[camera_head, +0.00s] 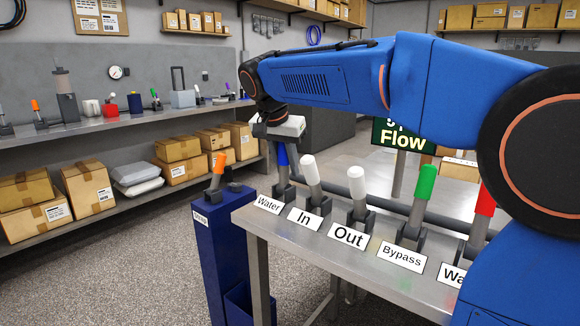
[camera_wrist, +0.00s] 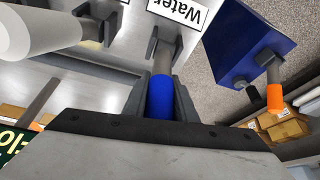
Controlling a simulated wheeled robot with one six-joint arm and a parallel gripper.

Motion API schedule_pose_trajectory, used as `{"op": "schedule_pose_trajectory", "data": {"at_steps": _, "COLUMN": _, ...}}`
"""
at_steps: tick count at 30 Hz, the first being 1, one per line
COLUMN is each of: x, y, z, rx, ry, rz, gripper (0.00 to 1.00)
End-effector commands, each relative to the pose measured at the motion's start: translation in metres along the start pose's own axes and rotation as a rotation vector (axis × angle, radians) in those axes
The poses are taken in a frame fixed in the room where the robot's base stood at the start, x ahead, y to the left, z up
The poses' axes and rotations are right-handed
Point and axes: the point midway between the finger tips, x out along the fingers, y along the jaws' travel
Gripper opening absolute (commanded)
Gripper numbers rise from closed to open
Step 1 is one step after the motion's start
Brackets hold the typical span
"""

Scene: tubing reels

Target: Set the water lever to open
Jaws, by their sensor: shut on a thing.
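The water lever (camera_head: 282,156) has a blue handle and stands almost upright in a dark bracket behind the label "Water" (camera_head: 268,204), at the left end of the metal bench. My gripper (camera_wrist: 163,88) is shut on the blue handle, one finger on each side of it. In the wrist view the water lever (camera_wrist: 160,98) shows between the fingers, with its grey stem running to the bracket beside the upside-down "Water" label (camera_wrist: 178,12). The top of the handle is hidden by my gripper.
Close to the right stands the white "In" lever (camera_head: 310,170), then the white "Out" lever (camera_head: 357,184), the green "Bypass" lever (camera_head: 426,182) and a red lever (camera_head: 485,200). A blue box (camera_head: 222,250) with an orange lever (camera_head: 218,163) stands left of the bench.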

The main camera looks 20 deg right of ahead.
Motion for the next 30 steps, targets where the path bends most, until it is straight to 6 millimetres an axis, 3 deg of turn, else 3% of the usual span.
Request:
{"op": "schedule_pose_trajectory", "data": {"at_steps": 15, "x": -0.012, "y": -0.005, "z": 0.022, "rx": -0.034, "ry": 0.366, "rz": 0.064, "gripper": 0.0}}
{"op": "schedule_pose_trajectory", "data": {"at_steps": 30, "x": -0.012, "y": -0.006, "z": 0.028, "rx": -0.039, "ry": 0.464, "rz": 0.084, "gripper": 0.0}}
